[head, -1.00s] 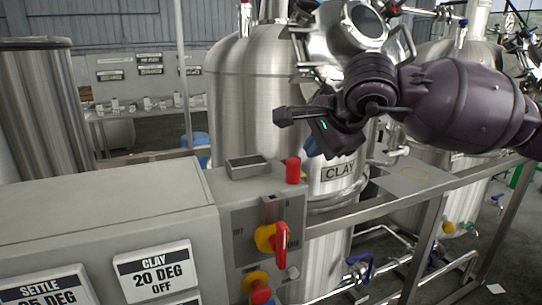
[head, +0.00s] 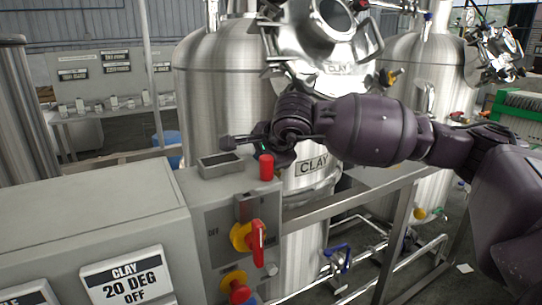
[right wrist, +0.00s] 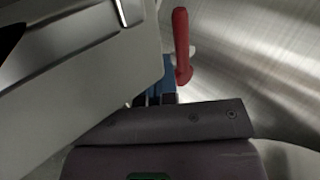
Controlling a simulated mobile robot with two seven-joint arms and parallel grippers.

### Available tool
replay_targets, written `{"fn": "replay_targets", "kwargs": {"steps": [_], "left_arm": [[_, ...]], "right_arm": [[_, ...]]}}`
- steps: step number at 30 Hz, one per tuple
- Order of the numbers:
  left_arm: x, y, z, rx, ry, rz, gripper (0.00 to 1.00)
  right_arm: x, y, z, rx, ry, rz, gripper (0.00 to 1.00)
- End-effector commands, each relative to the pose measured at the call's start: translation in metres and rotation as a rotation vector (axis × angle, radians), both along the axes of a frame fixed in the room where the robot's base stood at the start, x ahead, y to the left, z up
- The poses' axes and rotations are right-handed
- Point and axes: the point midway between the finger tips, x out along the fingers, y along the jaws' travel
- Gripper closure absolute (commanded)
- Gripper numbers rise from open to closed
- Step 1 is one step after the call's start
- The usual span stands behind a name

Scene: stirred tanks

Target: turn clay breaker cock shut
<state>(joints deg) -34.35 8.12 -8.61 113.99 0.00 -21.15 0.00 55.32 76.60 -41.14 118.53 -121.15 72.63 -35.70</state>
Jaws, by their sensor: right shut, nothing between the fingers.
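A grey control box stands in front of the CLAY tank. On its face is a red handle on a yellow collar (head: 248,237), tilted from upright, with an OFF mark to its left. A second red and yellow switch (head: 238,288) sits below, cut by the frame edge. My right gripper (head: 228,141) is shut and empty, just above and behind the box top, pointing left. It is apart from the switches. In the right wrist view a red handle (right wrist: 181,45) hangs ahead beside a grey panel edge; I cannot tell which one it is. My left gripper is not in view.
A red cylinder (head: 266,167) stands on the box top beside a small grey tray (head: 221,163). The steel CLAY tank (head: 225,105) is close behind my arm. A metal rail (head: 345,203) runs to the right, with a blue-handled valve (head: 338,258) below.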

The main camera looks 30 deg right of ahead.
Motion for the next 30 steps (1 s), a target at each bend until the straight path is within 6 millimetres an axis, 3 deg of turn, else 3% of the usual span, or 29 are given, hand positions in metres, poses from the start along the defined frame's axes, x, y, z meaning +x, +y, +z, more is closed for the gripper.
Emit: {"fn": "replay_targets", "kwargs": {"steps": [6, 18, 27, 30], "left_arm": [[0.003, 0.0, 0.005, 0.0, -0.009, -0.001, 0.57], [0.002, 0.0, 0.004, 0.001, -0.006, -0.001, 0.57], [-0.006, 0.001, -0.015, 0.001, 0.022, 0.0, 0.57], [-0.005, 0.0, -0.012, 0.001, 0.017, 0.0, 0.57]], "right_arm": [[0.016, 0.001, -0.002, 0.002, -0.001, 0.001, 1.0], [0.019, 0.001, -0.003, 0.001, 0.0, 0.001, 1.0], [0.032, 0.004, -0.009, 0.001, 0.002, 0.002, 1.0], [0.033, 0.004, -0.007, 0.001, 0.001, 0.002, 1.0]]}}
